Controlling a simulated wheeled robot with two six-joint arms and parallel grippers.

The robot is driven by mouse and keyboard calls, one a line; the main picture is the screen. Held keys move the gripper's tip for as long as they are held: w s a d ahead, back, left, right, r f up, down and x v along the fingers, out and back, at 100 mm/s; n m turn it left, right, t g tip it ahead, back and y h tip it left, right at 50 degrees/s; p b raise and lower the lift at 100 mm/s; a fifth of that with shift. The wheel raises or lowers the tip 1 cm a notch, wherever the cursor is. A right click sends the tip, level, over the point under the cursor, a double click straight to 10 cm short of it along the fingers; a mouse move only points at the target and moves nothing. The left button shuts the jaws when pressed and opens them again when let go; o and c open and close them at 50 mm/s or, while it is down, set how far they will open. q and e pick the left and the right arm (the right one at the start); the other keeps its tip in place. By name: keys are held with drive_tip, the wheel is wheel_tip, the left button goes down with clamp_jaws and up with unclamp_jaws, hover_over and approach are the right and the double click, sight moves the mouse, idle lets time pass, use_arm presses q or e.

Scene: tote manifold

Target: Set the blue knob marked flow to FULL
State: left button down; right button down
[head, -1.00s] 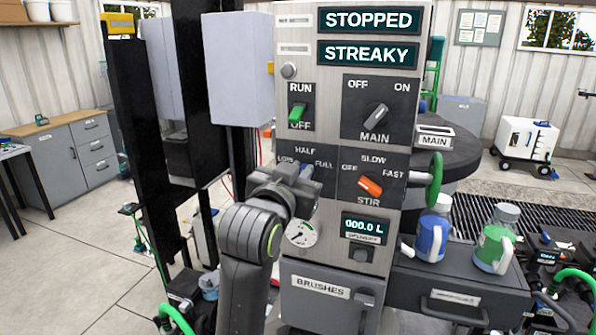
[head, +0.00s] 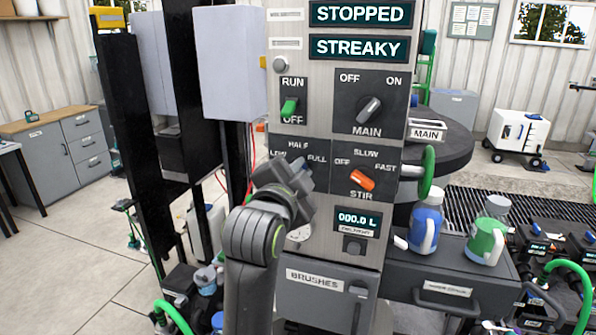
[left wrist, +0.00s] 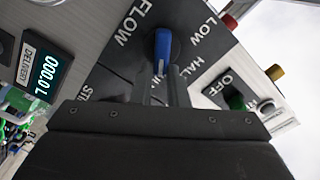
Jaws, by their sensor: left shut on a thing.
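The blue flow knob (left wrist: 163,42) shows in the left wrist view, standing out from the dark plate with FLOW, LOW and part of HALF readable. My left gripper (left wrist: 164,72) is shut on it, one finger on each side. A pale line on the knob points towards the gripper; which mark it meets is hidden. In the head view my left gripper (head: 285,178) covers nearly all of the knob, below the LOW, HALF and FULL labels. My right gripper is not in view.
The orange stir knob (head: 362,180) is just right of the gripper. The main switch (head: 370,109) and green run switch (head: 289,107) are above. A grey box (head: 229,65) stands left of the panel. The displays read STOPPED, STREAKY and 000.0 L.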

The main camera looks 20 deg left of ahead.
use_arm(q)
drive_tip(key=shift+f+m, duration=0.1)
drive_tip(key=shift+m, duration=0.5)
drive_tip(key=c, duration=1.4)
unclamp_jaws()
drive_tip(key=shift+w, duration=0.1)
drive_tip(key=shift+c, duration=0.2)
